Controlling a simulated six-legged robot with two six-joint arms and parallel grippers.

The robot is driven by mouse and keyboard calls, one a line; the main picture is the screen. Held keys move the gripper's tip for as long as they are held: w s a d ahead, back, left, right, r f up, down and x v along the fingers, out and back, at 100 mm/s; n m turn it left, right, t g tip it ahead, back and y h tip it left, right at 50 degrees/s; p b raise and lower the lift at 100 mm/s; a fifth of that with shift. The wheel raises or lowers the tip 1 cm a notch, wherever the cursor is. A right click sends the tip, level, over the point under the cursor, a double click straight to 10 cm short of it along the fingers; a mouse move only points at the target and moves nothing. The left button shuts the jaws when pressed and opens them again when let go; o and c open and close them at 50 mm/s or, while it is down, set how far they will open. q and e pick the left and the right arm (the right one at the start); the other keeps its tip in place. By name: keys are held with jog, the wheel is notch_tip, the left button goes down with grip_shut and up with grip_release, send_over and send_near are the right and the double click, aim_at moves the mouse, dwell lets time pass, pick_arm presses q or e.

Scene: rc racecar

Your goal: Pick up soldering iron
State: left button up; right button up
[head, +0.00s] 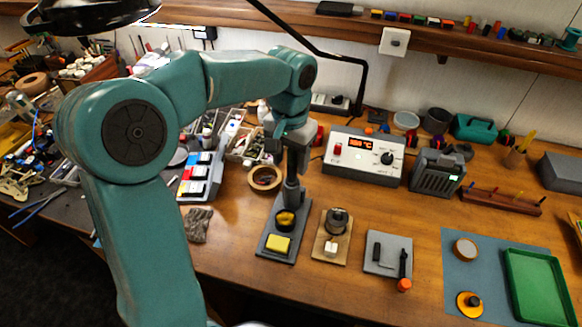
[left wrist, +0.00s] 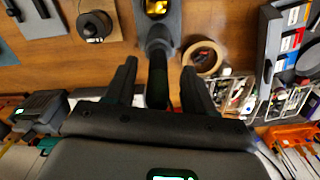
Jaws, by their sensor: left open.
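The soldering iron (head: 292,196) stands upright in a grey stand (head: 269,245), its dark handle pointing up. The stand also holds a yellow sponge (head: 278,243) and a cup of brass wool (head: 285,219). My left gripper (head: 292,172) is directly above the stand, pointing down at the handle. In the left wrist view the iron (left wrist: 158,45) shows between the two spread fingers (left wrist: 158,72), with gaps on both sides. The gripper hides the iron's upper part in the head view. My right gripper is not in view.
Behind and right stands the soldering station (head: 363,157) with a lit display. A tape roll (head: 264,178) lies left of the stand.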

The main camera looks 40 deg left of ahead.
pick_arm(q)
jog(key=shift+w+d, duration=0.1)
jog(key=shift+c, duration=1.2)
jog(key=shift+w, duration=0.1)
grip_shut()
jog(key=shift+r, duration=0.35)
notch_tip(320, 180, up, 19)
jog(key=p, duration=0.3)
jog(key=shift+r, duration=0.15)
